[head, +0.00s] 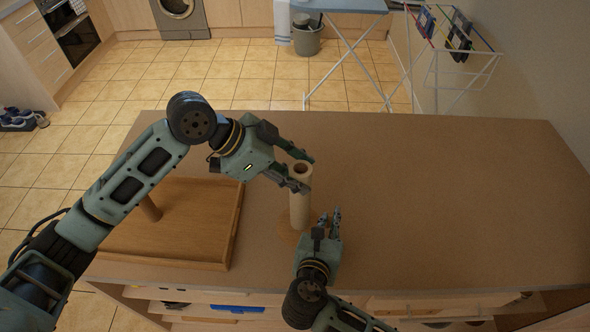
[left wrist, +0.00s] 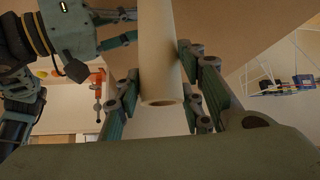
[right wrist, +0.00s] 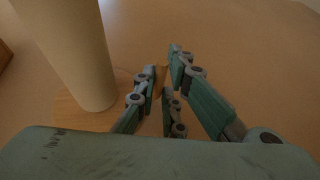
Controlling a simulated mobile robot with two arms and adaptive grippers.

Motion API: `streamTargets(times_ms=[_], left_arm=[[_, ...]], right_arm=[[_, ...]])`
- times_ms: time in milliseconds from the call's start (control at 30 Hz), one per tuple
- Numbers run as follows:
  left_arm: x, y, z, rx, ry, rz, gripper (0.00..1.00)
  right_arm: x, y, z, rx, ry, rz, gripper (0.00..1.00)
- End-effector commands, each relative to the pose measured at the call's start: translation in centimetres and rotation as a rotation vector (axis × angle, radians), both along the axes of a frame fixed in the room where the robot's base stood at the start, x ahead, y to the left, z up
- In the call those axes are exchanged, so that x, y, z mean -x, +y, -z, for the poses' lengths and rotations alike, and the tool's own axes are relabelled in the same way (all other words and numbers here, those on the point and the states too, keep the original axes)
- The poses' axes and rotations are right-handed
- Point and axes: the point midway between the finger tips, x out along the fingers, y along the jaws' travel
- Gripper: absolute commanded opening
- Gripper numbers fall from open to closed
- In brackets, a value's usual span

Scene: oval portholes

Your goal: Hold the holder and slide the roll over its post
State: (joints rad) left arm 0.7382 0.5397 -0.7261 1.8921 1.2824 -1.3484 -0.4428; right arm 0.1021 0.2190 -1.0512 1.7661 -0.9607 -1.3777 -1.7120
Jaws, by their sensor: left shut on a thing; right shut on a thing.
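The roll (head: 299,208) is a pale, hollow tube standing upright. My left gripper (head: 302,173) is shut on it near its top end. The roll also shows between the fingers in the left wrist view (left wrist: 160,50). The holder (head: 287,238) shows as a flat wooden base under the roll, also in the right wrist view (right wrist: 75,112). The holder's post is not visible. The roll's lower end looks at or just above the base; I cannot tell if they touch.
A wooden tray (head: 225,225) with an upright peg (head: 150,208) lies on the left of the brown table (head: 450,200). The table's right side is clear. Shelves with items show below its front edge. A drying rack (head: 440,75) and bin (head: 306,40) stand beyond.

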Motion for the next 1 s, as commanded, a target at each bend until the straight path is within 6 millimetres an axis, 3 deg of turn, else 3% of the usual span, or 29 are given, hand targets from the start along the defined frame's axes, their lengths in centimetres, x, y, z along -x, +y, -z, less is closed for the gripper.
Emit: streamTargets(times_ms=[967,1000], left_arm=[[-0.01,0.02,0.83,0.001,-0.001,-0.001,0.06],[0.00,0.02,0.83,0.001,-0.001,-0.001,0.39]], right_arm=[[0.00,0.01,-0.02,-0.001,0.000,0.000,0.00],[0.00,0.01,-0.02,-0.001,0.000,0.000,0.00]])
